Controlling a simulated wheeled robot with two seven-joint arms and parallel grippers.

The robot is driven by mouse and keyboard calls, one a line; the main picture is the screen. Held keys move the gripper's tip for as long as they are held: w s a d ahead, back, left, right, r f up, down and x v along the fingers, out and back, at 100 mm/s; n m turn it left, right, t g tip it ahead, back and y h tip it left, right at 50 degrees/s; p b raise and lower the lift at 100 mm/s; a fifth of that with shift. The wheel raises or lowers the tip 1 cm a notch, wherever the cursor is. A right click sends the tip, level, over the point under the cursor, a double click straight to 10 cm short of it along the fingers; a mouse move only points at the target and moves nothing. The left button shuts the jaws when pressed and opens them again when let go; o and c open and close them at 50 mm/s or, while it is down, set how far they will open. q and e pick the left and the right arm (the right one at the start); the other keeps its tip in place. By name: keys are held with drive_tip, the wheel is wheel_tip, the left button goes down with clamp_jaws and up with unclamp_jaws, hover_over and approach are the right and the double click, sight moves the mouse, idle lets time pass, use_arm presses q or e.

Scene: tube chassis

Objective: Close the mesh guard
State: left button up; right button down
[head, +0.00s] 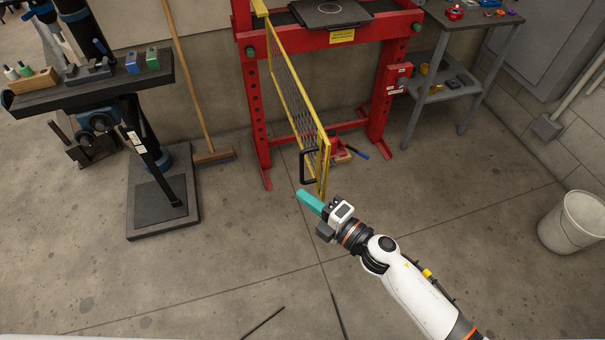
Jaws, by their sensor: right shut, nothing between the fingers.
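The mesh guard (291,93) has a yellow frame with dark mesh and stands swung open. It juts out toward me from the left post of the red press frame (340,40). A black handle (304,167) sits on its near end, on the left side. My right gripper (300,194) has teal fingers that are shut and empty. Its tips are just below the handle in the picture; I cannot tell whether they touch the guard. My left gripper is not in view.
A drill press with a dark table (95,85) stands at the left, and a broom (190,85) leans on the wall. A grey side table (470,22) is at the right, with a white bucket (574,222) farther right. Two thin rods lie on the floor in front; the nearby floor is otherwise mostly clear.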

sight(302, 177)
drive_tip(key=shift+w+a+p, duration=0.2)
drive_tip(key=shift+w+a, duration=0.05)
drive_tip(key=shift+w, duration=0.8)
drive_tip(key=shift+w+a+p, duration=0.2)
drive_tip(key=shift+w, duration=0.85)
drive_tip(key=shift+w+a+p, duration=0.2)
drive_tip(key=shift+w+a, duration=0.05)
drive_tip(key=shift+w, duration=0.8)
